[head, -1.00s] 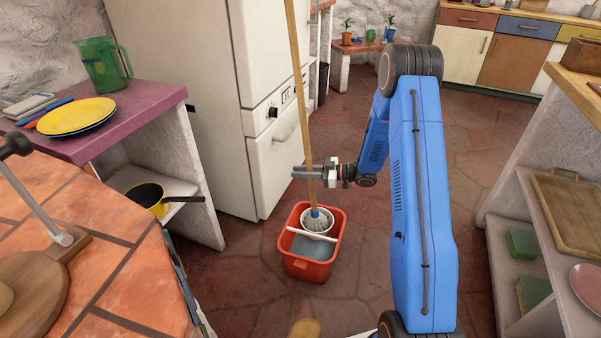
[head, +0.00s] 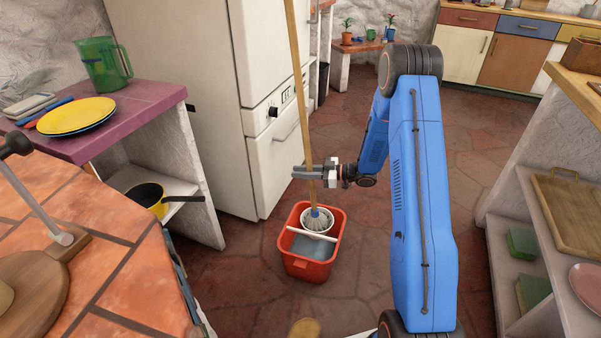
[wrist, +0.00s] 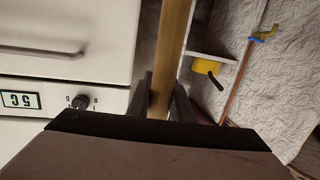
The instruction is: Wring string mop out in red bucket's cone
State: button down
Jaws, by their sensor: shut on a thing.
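The string mop (head: 299,100) stands nearly upright with its long wooden handle leaning slightly. My gripper (head: 308,173) is shut on the handle above the bucket. The handle also shows between the fingers in the wrist view (wrist: 172,50). The red bucket (head: 306,270) stands on the floor with greyish water in it. The mop's grey strings sit in the white cone (head: 317,222) at the far side of the bucket. How deep the strings are in the cone is hard to tell.
A cream fridge (head: 262,150) stands behind and left of the bucket. A purple-topped counter (head: 150,110) with yellow plates and a green jug is at left. Tiled counter (head: 100,260) fills the near left. Shelves (head: 500,240) stand at right. Red floor is open around the bucket.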

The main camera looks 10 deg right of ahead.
jog(key=shift+s+f, duration=0.1)
jog(key=shift+f, duration=0.1)
notch_tip(320, 180, up, 16)
jog(key=shift+r, duration=0.25)
dwell(1.4)
dwell(0.5)
